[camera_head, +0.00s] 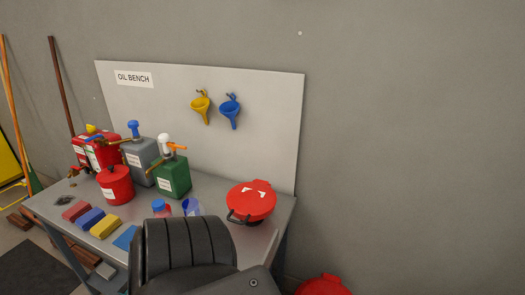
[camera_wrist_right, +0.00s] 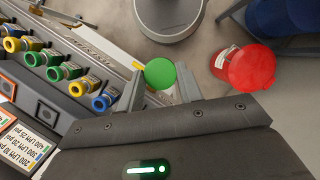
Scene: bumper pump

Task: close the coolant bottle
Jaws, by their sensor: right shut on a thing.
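My right gripper (camera_wrist_right: 161,85) is in the right wrist view, its two fingers shut on a round green cap (camera_wrist_right: 160,73). Whatever is under the cap is hidden, so I cannot tell whether it sits on a bottle. I cannot pick out the coolant bottle for sure in either view. My left gripper is not in view. In the head view a black arm link of mine covers the front of the bench, and no gripper shows there.
The oil bench (camera_head: 55,208) holds several cans, sponges and a red-lidded pan (camera_head: 251,200).

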